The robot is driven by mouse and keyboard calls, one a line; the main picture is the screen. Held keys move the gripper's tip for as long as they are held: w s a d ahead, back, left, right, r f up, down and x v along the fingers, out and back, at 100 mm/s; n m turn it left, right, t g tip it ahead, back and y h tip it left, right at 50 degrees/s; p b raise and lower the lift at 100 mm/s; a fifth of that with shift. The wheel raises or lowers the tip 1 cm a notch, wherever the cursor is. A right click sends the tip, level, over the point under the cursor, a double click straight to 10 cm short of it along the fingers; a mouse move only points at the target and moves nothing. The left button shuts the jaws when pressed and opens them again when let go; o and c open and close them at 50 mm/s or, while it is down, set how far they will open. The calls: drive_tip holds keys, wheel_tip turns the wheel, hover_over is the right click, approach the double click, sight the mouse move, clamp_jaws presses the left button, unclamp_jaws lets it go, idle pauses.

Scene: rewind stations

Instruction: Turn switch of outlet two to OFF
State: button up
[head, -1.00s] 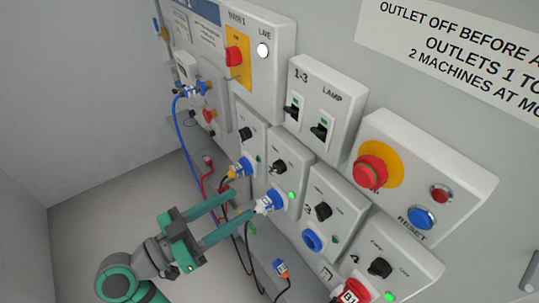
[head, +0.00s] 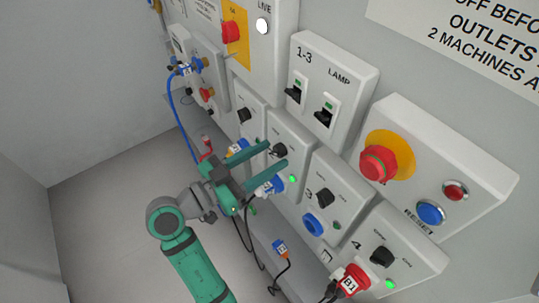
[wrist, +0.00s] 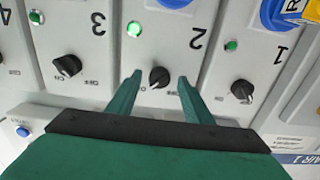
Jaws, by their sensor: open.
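The black rotary switch of outlet two (wrist: 159,76) sits on a grey box marked 2, upside down in the wrist view. My gripper (wrist: 160,78) is open, one finger on each side of this switch; whether they touch it is unclear. In the head view my gripper (head: 277,154) reaches to the same box, and its fingers partly hide the switch. The green lamp of outlet two (wrist: 134,29) is lit, also in the head view (head: 292,178). A blue plug (head: 272,187) is in its socket. The exact pointer position is too small to read.
Switches of outlet one (wrist: 242,90) and outlet three (wrist: 67,65) flank it closely. Outlet four (head: 381,256) has a lit lamp and a red plug (head: 352,278). A red emergency button (head: 377,163) and 1-3 and LAMP breakers (head: 326,113) are above. Cables hang below.

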drive_tip(key=shift+w+d, duration=0.2)
drive_tip(key=shift+d, duration=0.15)
drive_tip(key=shift+c, duration=0.7)
drive_tip(key=c, duration=0.9)
